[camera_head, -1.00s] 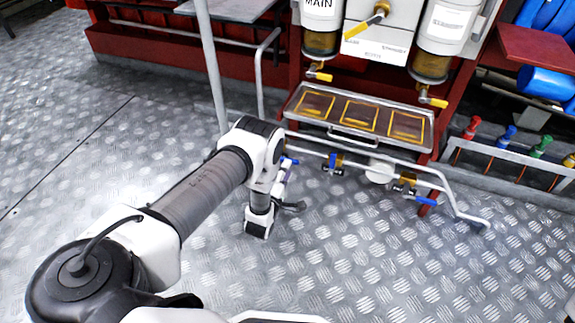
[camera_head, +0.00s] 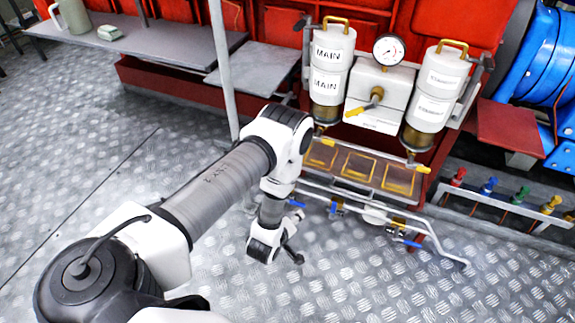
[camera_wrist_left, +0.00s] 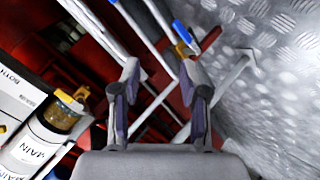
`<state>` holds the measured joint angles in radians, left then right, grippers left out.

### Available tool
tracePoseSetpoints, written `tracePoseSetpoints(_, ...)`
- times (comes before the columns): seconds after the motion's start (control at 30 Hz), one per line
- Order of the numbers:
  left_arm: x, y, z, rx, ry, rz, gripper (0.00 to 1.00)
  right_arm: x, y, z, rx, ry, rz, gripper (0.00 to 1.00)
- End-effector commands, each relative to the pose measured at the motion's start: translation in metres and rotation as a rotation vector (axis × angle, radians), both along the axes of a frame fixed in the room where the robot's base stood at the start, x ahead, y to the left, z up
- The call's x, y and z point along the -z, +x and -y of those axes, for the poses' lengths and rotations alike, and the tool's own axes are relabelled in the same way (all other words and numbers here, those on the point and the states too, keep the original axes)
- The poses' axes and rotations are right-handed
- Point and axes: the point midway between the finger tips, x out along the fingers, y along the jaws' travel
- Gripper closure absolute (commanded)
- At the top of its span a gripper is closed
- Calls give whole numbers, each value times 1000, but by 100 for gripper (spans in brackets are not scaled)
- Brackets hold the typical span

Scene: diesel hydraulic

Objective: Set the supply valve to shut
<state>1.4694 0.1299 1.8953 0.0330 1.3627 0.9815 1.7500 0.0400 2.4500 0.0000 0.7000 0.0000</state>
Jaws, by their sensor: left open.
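Several small valves with blue handles sit on a low pale pipe (camera_head: 365,214) under the filter tray. One blue handle (camera_head: 408,242) is at the right and another blue handle (camera_head: 334,208) is nearer the middle. No readable label shows which is the supply valve. My left gripper (camera_wrist_left: 158,78) is open and empty, with its fingers pointing towards the pipework. A blue handle (camera_wrist_left: 181,32) with a brass body lies beyond the fingertips, apart from them. In the head view the left gripper is mostly hidden by its wrist. My right gripper is out of view.
Two filter cylinders marked MAIN (camera_head: 328,75) and apparently STANDBY (camera_head: 432,95) stand above, with a yellow lever (camera_head: 365,106) and a gauge (camera_head: 388,50) between. The metal tray (camera_head: 421,188) juts out over the pipe. A grey post (camera_head: 222,70) stands left. Floor in front is clear.

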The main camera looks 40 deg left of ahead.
Motion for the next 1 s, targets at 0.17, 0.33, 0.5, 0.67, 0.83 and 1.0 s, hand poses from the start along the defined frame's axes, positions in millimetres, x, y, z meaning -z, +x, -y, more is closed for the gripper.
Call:
tracePoseSetpoints(0.17, -48, -22, 12, 91, 68, -133, 56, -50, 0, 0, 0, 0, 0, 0)
tracePoseSetpoints(0.33, -75, -43, 20, 174, 121, -239, 56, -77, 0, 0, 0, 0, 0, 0)
tracePoseSetpoints(0.5, -90, -56, 25, 231, 153, -304, 56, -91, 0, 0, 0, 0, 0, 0)
tracePoseSetpoints(0.67, -91, -61, 26, 248, 162, -323, 56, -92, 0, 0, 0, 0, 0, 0)
tracePoseSetpoints(0.83, -90, -60, 26, 247, 162, -322, 56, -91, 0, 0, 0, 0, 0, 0)
tracePoseSetpoints(1.0, -90, -60, 26, 326, 241, -330, 100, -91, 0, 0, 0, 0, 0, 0)
